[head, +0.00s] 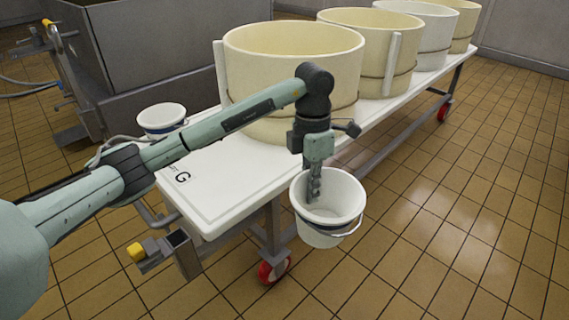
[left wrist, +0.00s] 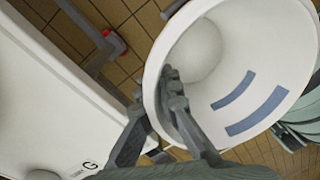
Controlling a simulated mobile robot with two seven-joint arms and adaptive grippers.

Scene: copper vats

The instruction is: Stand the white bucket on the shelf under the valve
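A white bucket (head: 328,235) with a thin handle hangs in the air off the near right edge of the table, slightly tilted. My left gripper (head: 314,185) reaches down onto its rim at the back left. In the left wrist view the fingers (left wrist: 158,115) straddle the wall of the bucket (left wrist: 290,60), one inside and one outside, closed on it. The bucket looks empty and has two blue stripes. A yellow-handled fitting (head: 47,24), perhaps the valve, is by the grey tank at the upper left. I cannot make out the shelf. My right gripper is not in view.
The white table (head: 225,185), marked G, carries several round vats (head: 290,85). It has red wheels (head: 273,270). A second white bucket (head: 161,118) stands behind the table's left side. A yellow-ended fitting (head: 136,251) sticks out near the front. Tiled floor at right is clear.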

